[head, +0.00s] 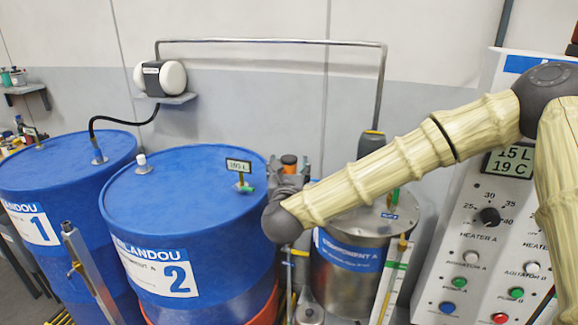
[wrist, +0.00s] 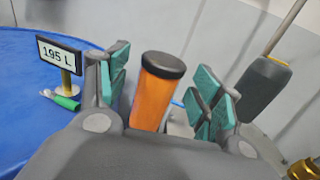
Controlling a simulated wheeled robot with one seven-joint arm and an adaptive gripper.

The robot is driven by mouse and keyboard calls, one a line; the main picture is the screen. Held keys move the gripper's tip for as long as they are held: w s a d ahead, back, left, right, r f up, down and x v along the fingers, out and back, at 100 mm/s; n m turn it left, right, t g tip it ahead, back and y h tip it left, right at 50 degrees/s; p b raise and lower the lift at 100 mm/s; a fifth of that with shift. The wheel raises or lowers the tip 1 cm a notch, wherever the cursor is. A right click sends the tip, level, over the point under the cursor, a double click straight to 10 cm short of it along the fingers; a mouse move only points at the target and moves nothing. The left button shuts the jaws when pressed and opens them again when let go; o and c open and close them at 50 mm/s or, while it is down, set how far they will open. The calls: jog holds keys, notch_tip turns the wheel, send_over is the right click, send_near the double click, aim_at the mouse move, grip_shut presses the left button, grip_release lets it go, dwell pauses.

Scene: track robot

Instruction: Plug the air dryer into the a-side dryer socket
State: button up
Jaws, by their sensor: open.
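An orange cylinder with a black cap, which looks like the air dryer (wrist: 154,95), stands between the two fingers of my gripper (wrist: 163,85) in the wrist view. The green finger pads are spread to either side, with a visible gap at the right pad. My gripper is open. In the head view the dark cap and a bit of the orange dryer (head: 289,161) show just above my gripper (head: 288,178), at the right edge of blue drum 2. The dryer's lower end is hidden by my gripper. I cannot identify the a-side dryer socket.
Blue drum 2 (head: 190,210) with a 195 L display (head: 238,166) is left of my gripper. The steel component A tank (head: 345,275) is below my arm, with a dark grey-handled tool (head: 371,143) behind. A control panel (head: 490,240) stands right.

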jog(key=s, duration=1)
jog(key=shift+s+a, duration=0.3)
jog(key=shift+s, duration=0.1)
